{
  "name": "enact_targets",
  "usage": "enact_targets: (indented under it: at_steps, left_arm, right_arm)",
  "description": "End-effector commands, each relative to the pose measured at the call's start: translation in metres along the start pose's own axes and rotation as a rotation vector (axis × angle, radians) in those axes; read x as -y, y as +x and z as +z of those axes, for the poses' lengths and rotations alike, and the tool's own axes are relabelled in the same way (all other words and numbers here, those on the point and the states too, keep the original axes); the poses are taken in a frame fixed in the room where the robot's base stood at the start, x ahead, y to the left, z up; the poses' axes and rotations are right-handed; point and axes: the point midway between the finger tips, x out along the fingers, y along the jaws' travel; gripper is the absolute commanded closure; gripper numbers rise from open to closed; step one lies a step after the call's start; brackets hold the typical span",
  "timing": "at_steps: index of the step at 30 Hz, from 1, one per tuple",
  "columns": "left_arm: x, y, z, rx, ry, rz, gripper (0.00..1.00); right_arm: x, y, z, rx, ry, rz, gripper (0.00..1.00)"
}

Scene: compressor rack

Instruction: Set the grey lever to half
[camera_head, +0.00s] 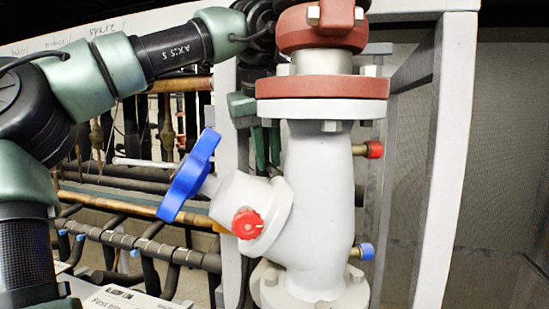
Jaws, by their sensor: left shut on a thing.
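My left arm comes in from the left and reaches behind the large white valve body (322,190). Part of my left gripper (264,145) shows as green fingers pointing down, just left of the valve neck and below the red flange. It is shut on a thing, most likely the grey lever. The valve hides most of the hold, and I cannot make out the lever or its angle. My right gripper is not in view.
A blue handwheel (190,177) and a red knob (247,224) stick out on the valve's left. Red (375,149) and blue (362,251) capped ports are on its right. A red flange (322,87) and pale frame posts (446,160) crowd the space. Pipes (130,240) run behind at left.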

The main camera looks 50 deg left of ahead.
Motion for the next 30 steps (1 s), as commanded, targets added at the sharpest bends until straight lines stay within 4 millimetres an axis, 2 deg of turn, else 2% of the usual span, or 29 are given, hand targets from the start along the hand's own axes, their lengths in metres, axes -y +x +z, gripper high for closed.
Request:
enact_targets:
  at_steps: [11, 26, 27, 29, 30]
  left_arm:
    - [0.006, -0.001, -0.002, -0.027, -0.136, -0.054, 1.0]
    - [0.007, -0.001, -0.002, -0.031, -0.158, -0.063, 1.0]
    - [0.007, -0.001, -0.002, -0.031, -0.158, -0.063, 0.82]
    - [0.007, -0.001, -0.002, -0.031, -0.157, -0.063, 0.66]
    - [0.007, -0.001, -0.002, -0.031, -0.157, -0.063, 0.63]
  right_arm:
    - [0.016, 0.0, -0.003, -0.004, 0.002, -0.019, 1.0]
    - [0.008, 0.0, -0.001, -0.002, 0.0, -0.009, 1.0]
    - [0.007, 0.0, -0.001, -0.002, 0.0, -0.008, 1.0]
    - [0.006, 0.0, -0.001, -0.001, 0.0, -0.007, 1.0]
    - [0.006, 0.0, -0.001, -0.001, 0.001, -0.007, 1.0]
